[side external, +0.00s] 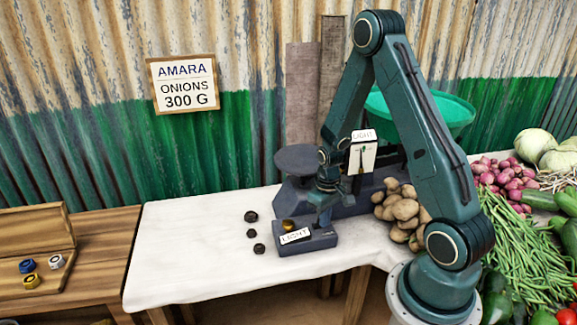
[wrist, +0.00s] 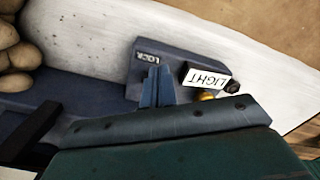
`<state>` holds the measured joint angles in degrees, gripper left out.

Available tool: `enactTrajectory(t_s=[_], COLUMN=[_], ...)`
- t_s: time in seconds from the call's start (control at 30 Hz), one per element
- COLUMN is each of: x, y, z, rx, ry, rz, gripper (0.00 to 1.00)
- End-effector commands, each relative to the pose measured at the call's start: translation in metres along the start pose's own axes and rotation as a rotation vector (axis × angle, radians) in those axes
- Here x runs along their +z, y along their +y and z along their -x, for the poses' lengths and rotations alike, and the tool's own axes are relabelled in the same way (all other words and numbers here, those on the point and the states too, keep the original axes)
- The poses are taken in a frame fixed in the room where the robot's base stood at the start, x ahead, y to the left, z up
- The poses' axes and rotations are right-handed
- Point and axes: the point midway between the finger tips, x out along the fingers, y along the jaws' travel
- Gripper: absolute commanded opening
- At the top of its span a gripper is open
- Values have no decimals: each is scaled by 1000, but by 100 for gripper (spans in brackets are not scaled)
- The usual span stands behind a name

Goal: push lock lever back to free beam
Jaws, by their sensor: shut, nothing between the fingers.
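The balance has a dark blue-grey base, with a dark round pan (side external: 297,157) on the left and a wide green pan (side external: 450,112) on the right behind my arm. A low block (side external: 312,242) at its front carries a LIGHT card (side external: 295,236); the wrist view shows a LOCK label (wrist: 147,57) on it. A brass round piece (side external: 289,225) sits by the card, partly hidden in the wrist view (wrist: 206,96). No lever shows clearly. My gripper (wrist: 157,84) is shut and empty, its fingertips over the block beside the LOCK label; contact cannot be told.
Several small dark weights (side external: 251,216) lie on the white cloth (side external: 190,240) left of the block. Potatoes (side external: 404,210) are heaped close on the right. An open wooden box (side external: 38,244) is far left. The cloth left of the weights is clear.

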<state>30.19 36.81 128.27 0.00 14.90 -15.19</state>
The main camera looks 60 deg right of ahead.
Motion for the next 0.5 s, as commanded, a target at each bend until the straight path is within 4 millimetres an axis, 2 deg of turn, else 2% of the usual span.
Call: enactTrajectory(t_s=[0.5], x=[-8], y=[5], z=[3], rx=[0], ry=[0], rz=[-1], gripper=[0])
